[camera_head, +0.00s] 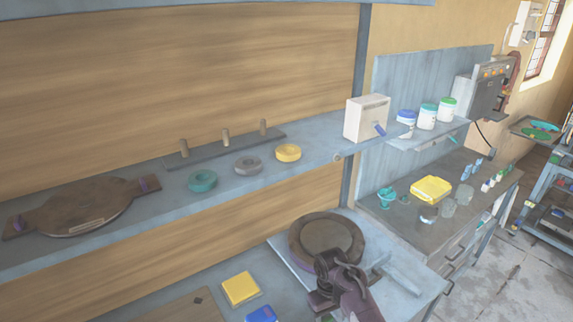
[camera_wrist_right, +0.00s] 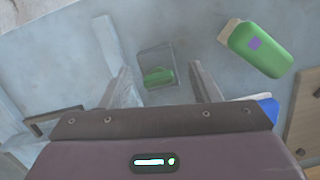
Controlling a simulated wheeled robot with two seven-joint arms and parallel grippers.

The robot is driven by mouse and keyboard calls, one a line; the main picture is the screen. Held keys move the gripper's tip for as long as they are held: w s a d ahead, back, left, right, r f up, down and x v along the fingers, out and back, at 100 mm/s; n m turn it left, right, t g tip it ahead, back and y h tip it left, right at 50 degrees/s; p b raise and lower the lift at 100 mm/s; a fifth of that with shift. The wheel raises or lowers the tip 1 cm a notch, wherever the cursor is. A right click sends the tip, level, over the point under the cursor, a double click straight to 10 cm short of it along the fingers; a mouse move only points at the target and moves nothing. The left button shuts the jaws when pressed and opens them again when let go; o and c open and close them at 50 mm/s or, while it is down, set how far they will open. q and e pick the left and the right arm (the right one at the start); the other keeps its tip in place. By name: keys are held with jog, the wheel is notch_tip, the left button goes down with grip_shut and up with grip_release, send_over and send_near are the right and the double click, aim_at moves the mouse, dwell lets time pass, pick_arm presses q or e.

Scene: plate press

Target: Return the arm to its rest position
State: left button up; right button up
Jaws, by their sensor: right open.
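My right arm (camera_head: 340,285) reaches in from the bottom of the head view, in front of a round brown plate press (camera_head: 326,238). In the right wrist view my right gripper (camera_wrist_right: 163,82) is open, its two fingers apart with nothing between them. Beyond the fingers, a green piece (camera_wrist_right: 158,76) lies in a small grey tray (camera_wrist_right: 167,52), apart from them. The fingertips cannot be made out clearly in the head view. My left gripper is not in view.
A yellow block (camera_head: 240,288) and a blue block (camera_head: 262,314) lie left of my arm. A shelf above holds teal (camera_head: 203,180), grey (camera_head: 248,165) and yellow (camera_head: 288,152) rings. A green box (camera_wrist_right: 258,50) lies right of my gripper in the wrist view.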

jog(key=shift+m+t, duration=0.6)
jog(key=shift+t, duration=0.1)
jog(key=s+d, duration=0.1)
jog(key=s, duration=0.1)
jog(key=s+d, duration=0.1)
jog(key=s, duration=0.1)
jog(key=s+d, duration=0.1)
jog(key=s, duration=0.1)
jog(key=s+d+r+m+t, duration=0.1)
jog(key=s+d+r+t, duration=0.1)
jog(key=s+r, duration=0.55)
jog(key=s+d+r+t, duration=0.25)
jog(key=s+r, duration=0.35)
jog(key=s, duration=0.3)
notch_tip(320, 180, down, 37)
jog(key=s+g+b, duration=0.2)
jog(key=b, duration=0.6)
jog(key=s+d+f+b, duration=0.2)
jog(key=s+f+b, duration=0.1)
jog(key=s+f, duration=0.6)
jog(key=s+d+f+g+b, duration=0.1)
jog(key=s+d+f+b, duration=0.1)
jog(key=s+f, duration=0.8)
notch_tip(320, 180, down, 6)
jog(key=shift+f+y+b, duration=0.1)
jog(key=shift+y+b, duration=0.2)
jog(key=shift+b, duration=0.45)
jog(key=shift+s, duration=0.1)
